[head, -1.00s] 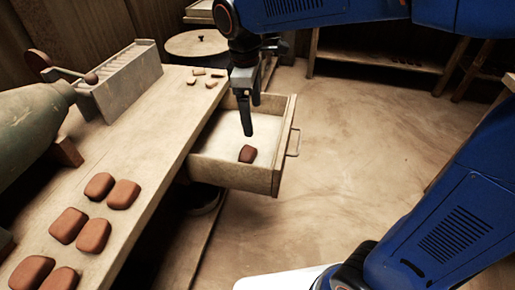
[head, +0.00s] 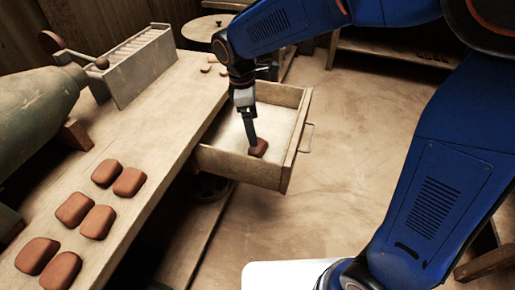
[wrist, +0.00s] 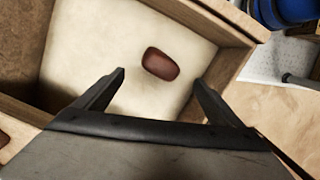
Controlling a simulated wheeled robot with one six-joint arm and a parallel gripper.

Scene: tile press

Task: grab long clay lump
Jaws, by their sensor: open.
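A reddish-brown clay lump (head: 258,148) lies in the open drawer, on its pale floor, toward the front end. In the wrist view the lump (wrist: 160,63) is a rounded block, slightly longer than wide, lying ahead of the fingertips and between their lines. My gripper (head: 251,143) reaches down into the drawer, its fingers close beside the lump in the head view. In the wrist view my gripper (wrist: 160,76) has its two fingers spread wide with nothing between them. The drawer (head: 238,167) is pulled out from the bench.
Several similar clay lumps (head: 75,208) lie on the wooden bench (head: 150,170) at the left. Open floor lies right.

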